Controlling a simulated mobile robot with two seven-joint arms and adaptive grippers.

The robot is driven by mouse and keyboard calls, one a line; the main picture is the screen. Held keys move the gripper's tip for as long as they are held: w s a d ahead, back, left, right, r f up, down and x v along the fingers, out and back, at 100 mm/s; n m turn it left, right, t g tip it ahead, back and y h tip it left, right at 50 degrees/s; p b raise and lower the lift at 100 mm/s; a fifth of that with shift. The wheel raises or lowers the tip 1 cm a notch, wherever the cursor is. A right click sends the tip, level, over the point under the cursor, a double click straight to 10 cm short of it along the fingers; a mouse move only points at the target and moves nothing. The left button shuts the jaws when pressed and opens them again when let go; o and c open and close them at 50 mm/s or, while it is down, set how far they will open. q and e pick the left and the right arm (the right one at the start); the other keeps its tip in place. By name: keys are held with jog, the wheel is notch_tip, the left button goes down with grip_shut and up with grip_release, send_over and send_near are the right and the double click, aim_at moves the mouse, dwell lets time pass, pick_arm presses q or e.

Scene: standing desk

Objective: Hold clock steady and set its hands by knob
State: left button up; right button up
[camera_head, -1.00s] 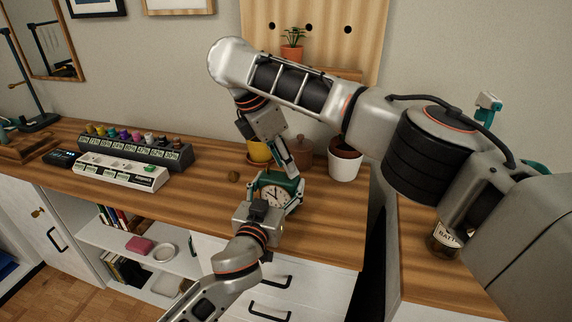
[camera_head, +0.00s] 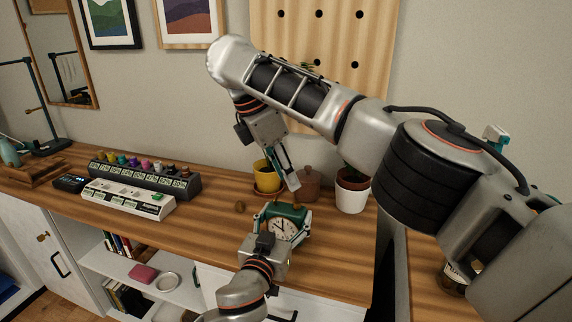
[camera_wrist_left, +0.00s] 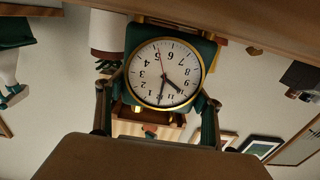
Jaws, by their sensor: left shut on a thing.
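A green clock (camera_head: 283,222) with a white face and gold rim stands near the desk's front edge. In the left wrist view the clock (camera_wrist_left: 165,73) appears upside down; its black hands point down and down-right in that picture. My left gripper (camera_head: 282,226) is shut on the clock from the front, with a finger along each side; its fingers also show in the left wrist view (camera_wrist_left: 156,110). My right gripper (camera_head: 292,183) hangs above and behind the clock, apart from it; its finger opening is unclear. The clock's knob is not visible.
A yellow pot (camera_head: 266,176), a brown pot (camera_head: 308,184) and a white pot (camera_head: 352,196) stand close behind the clock. A small brown ball (camera_head: 239,206) lies to its left. A white box (camera_head: 128,198) and a dark rack (camera_head: 146,175) stand further left.

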aim_at(232, 254)
pick_arm(q)
jog(key=o, duration=1.4)
jog(key=shift+s, duration=0.2)
jog(key=v, duration=0.7)
jog(key=shift+s+a, duration=0.2)
jog(key=shift+s, duration=0.15)
jog(key=shift+m+g, duration=0.3)
jog(key=shift+g, duration=0.2)
jog(key=a+f, duration=0.1)
jog(key=a, duration=0.2)
jog(key=w+a+f, duration=0.1)
jog(key=a+f, duration=0.1)
jog(key=a, duration=0.2)
jog(key=w+a+f, duration=0.1)
jog(key=a+f, duration=0.1)
jog(key=a, duration=0.1)
jog(key=shift+w+a+f, duration=0.2)
jog(key=shift+a, duration=0.2)
jog(key=shift+t, duration=0.3)
jog(key=a, duration=1.5)
jog(key=shift+s+r, duration=0.1)
jog(key=shift+r, duration=0.1)
jog(key=shift+s+a+f, duration=0.35)
jog(key=shift+s+f, duration=0.05)
jog(key=shift+f, duration=0.15)
